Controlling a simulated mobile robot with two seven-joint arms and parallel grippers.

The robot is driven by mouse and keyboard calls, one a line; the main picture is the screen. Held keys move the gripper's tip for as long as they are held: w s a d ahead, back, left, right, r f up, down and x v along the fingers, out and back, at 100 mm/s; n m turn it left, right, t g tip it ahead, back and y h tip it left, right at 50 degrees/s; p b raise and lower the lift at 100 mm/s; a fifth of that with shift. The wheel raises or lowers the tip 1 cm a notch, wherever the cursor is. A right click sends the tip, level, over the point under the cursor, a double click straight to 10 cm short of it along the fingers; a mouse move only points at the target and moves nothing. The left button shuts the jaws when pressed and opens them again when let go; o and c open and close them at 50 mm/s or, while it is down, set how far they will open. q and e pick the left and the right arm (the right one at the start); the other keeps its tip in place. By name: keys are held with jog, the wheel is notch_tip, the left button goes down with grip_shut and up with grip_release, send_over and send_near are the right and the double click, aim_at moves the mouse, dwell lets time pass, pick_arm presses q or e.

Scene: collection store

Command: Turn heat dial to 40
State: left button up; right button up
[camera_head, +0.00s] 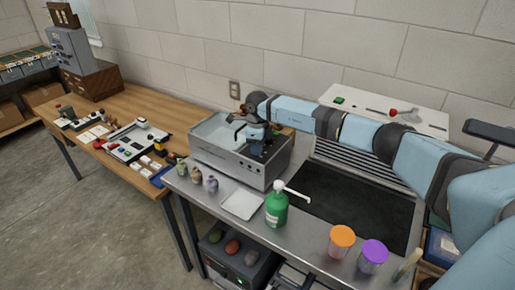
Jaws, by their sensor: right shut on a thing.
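The grey water bath (228,168) stands at the left end of the steel worktop, with an open basin and a control panel on its right part. My right gripper (257,147) points down onto that panel and is shut on the heat dial. The dial is almost wholly hidden by the fingers. Its scale and pointer are too small to read. My left gripper is not in view.
A green pump bottle (276,209), a white tray (242,205) and several small bottles (211,183) stand before the bath. Orange-lidded (341,240) and purple-lidded (372,256) jars stand at the front right. A black mat (345,205) lies bare.

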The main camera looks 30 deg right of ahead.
jog(key=m, duration=0.3)
jog(key=shift+m, duration=0.4)
jog(key=shift+m+b, duration=0.35)
jog(key=shift+m, duration=1.15)
jog(key=o, duration=0.9)
notch_tip(320, 180, up, 14)
jog(key=b, duration=0.2)
jog(key=shift+f+b, duration=0.1)
jog(key=shift+b, duration=0.2)
